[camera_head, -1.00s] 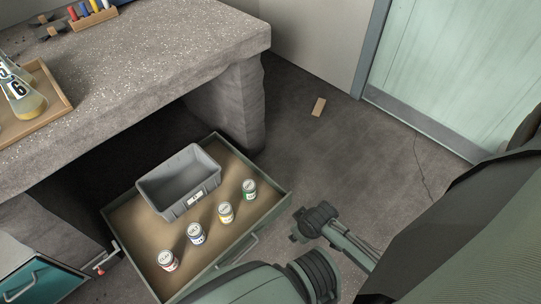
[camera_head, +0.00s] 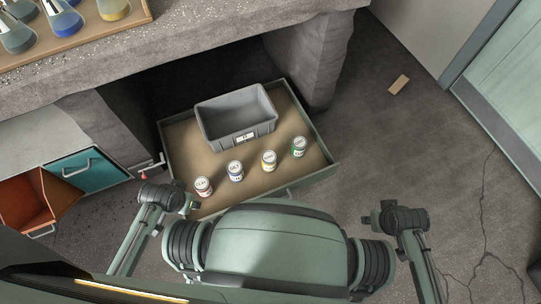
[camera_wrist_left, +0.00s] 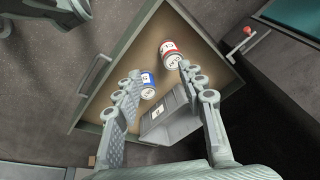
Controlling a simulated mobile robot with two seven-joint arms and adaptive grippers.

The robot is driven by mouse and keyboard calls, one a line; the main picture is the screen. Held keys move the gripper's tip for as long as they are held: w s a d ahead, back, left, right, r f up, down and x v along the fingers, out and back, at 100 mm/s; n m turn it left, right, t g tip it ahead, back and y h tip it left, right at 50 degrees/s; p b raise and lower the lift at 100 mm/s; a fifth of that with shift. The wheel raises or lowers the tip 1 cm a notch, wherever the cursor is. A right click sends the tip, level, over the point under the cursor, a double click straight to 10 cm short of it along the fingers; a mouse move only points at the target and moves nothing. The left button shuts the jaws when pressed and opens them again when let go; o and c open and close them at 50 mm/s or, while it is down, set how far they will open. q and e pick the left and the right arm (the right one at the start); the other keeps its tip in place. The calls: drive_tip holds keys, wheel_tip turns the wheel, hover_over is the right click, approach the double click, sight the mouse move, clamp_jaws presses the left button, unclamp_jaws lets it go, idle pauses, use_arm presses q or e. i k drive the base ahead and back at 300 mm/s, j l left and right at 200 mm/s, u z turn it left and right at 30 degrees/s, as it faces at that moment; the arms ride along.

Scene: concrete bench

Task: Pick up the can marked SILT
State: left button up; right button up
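Several cans stand upright in a row in the open drawer (camera_head: 322,176): red-banded (camera_head: 203,187), blue-banded (camera_head: 235,171), yellow-banded (camera_head: 268,160) and green-banded (camera_head: 299,147). Their lettering is too small for me to read surely, so I cannot tell which says SILT. My left gripper (camera_head: 188,205) is just left of and in front of the red can. The left wrist view shows this gripper (camera_wrist_left: 160,74) open and empty, with the red can (camera_wrist_left: 173,54) and blue can (camera_wrist_left: 148,86) beyond its fingers. My right gripper (camera_head: 369,219) is right of the drawer, too small to judge.
A grey bin (camera_head: 236,121) stands in the drawer behind the cans. The stone bench (camera_head: 215,45) overhangs the drawer's back. A teal drawer (camera_head: 88,168) and an orange container (camera_head: 28,200) are at left. The floor right of the drawer is clear except a small wooden block (camera_head: 399,85).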

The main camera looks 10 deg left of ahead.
sight(234, 168)
drive_tip(key=u, duration=0.65)
drive_tip(key=l, duration=0.15)
drive_tip(key=i+l, duration=0.15)
drive_tip(key=l, duration=0.15)
